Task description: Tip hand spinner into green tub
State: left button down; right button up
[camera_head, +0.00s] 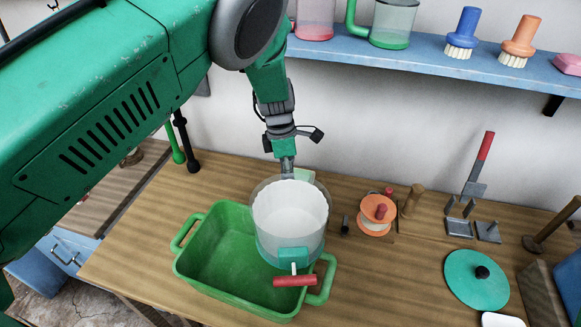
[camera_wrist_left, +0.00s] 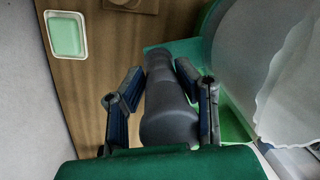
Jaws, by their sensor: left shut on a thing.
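The hand spinner (camera_head: 275,242) is a clear round drum with a white inside, a teal base and a red crank handle (camera_head: 295,281). It is over the right end of the green tub (camera_head: 192,228) and looks roughly upright, its open top facing up. The tub is a rectangular basin with two side handles, standing on the wooden counter; the spinner hides part of its right side. My left gripper (camera_head: 288,165) is shut on the spinner's far side; in the left wrist view the fingers (camera_wrist_left: 160,80) close around a dark grey grip, with the clear drum at right.
An orange-and-white reel (camera_head: 376,212) and a wooden mallet (camera_head: 411,200) stand right of the spinner. A round teal lid (camera_head: 476,279) lies farther right. A blue shelf (camera_head: 420,55) with brushes runs along the wall. A green soap dish (camera_wrist_left: 67,36) shows in the left wrist view.

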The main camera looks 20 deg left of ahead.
pick_arm(q)
jog(key=shift+s+d+r, duration=0.1)
jog(key=shift+d+r, duration=0.05)
jog(key=shift+d, duration=0.55)
jog(key=shift+a, duration=0.25)
jog(key=shift+a+r, duration=0.15)
jog(key=shift+a, duration=0.1)
jog(key=shift+a+r+t+h, duration=0.2)
jog(key=shift+r+t+h, duration=0.3)
jog(key=shift+r+t, duration=0.25)
jog(key=shift+d+r, duration=0.25)
jog(key=shift+d, duration=0.4)
pick_arm(e)
jog(key=shift+s+d+f, duration=0.15)
jog(key=shift+d, duration=0.45)
pick_arm(q)
jog(key=shift+a+r, duration=0.1)
